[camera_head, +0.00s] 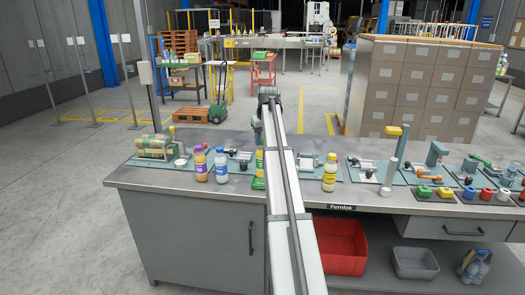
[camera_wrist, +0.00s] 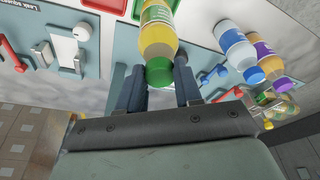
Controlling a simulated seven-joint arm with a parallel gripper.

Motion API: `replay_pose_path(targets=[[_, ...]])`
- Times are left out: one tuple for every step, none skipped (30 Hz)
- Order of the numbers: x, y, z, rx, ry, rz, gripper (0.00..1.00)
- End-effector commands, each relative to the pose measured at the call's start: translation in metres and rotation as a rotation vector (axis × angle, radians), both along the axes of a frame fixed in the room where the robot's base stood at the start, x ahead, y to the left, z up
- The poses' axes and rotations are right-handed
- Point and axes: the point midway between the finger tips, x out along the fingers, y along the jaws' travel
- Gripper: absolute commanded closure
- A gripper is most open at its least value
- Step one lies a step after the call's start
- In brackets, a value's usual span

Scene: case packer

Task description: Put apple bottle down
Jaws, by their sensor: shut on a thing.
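A bottle of yellow juice with a green cap, the apple bottle (camera_wrist: 158,38), stands out between the two dark fingers of my gripper (camera_wrist: 160,84) in the wrist view. The fingers are shut on it near the cap end. In the head view a narrow strip of the bottle (camera_head: 259,166) shows just left of my arm, over the bench. My arm hides the rest of it and most of the gripper. I cannot tell whether its base touches the bench or a fixture plate.
A yellow bottle (camera_head: 330,172) stands to the right. Fixtures line the back. A red bin (camera_head: 341,246) sits below.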

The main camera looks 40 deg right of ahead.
Motion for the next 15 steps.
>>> replay_pose_path(targets=[[0.0, 0.0, -0.003, 0.0, 0.0, 0.0, 1.0], [0.0, 0.0, -0.005, 0.0, 0.0, 0.0, 1.0], [0.0, 0.0, -0.007, 0.0, 0.0, 0.0, 1.0], [0.0, 0.0, -0.009, 0.0, 0.0, 0.0, 1.0], [0.0, 0.0, -0.012, 0.0, 0.001, 0.0, 1.0], [0.0, 0.0, -0.017, 0.0, 0.001, 0.0, 1.0], [0.0, 0.0, -0.021, 0.0, 0.0, 0.0, 1.0], [0.0, 0.0, -0.025, 0.0, 0.0, 0.0, 1.0], [-0.001, 0.0, -0.03, 0.0, 0.0, 0.0, 1.0], [-0.001, 0.0, -0.033, 0.0, 0.0, 0.0, 1.0], [-0.001, 0.0, -0.036, 0.0, 0.001, 0.0, 1.0], [0.0, 0.0, -0.039, 0.0, 0.0, 0.0, 1.0], [0.0, 0.0, -0.04, 0.0, 0.0, 0.0, 1.0], [0.0, 0.0, -0.041, 0.0, 0.0, 0.0, 1.0], [0.0, 0.0, -0.041, -0.001, -0.001, 0.0, 1.0]])
